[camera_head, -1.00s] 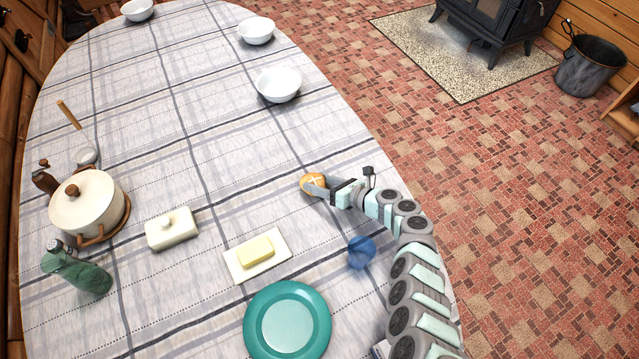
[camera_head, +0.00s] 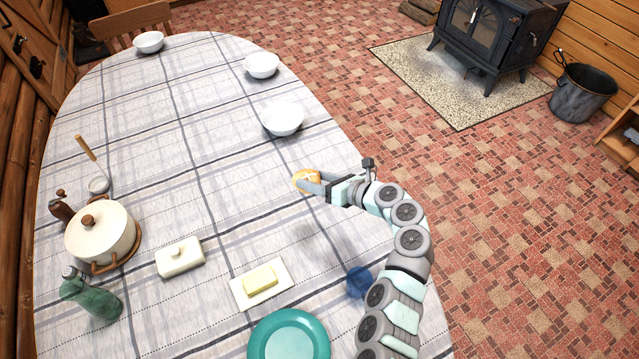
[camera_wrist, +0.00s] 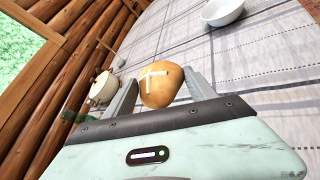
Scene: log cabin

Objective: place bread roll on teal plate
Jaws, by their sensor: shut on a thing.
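The bread roll (camera_head: 303,180) is golden brown with a pale mark on top. My gripper (camera_head: 312,183) is shut on it, with one finger on each side, at the right part of the table in the head view. In the wrist view the roll (camera_wrist: 161,85) sits between the two fingers of my gripper (camera_wrist: 160,92). A faint shadow on the cloth lies apart from the roll, so it appears held above the table. The teal plate (camera_head: 290,318) lies at the front of the table, empty, cut by the lower frame edge. My gripper is well behind it.
A butter dish (camera_head: 243,294) with butter and a white lidded dish (camera_head: 180,268) lie left of the plate. A blue glass (camera_head: 359,282) stands close to my arm. A pot (camera_head: 86,243) and green bottle (camera_head: 101,305) are at left. White bowls (camera_head: 282,129) stand farther back.

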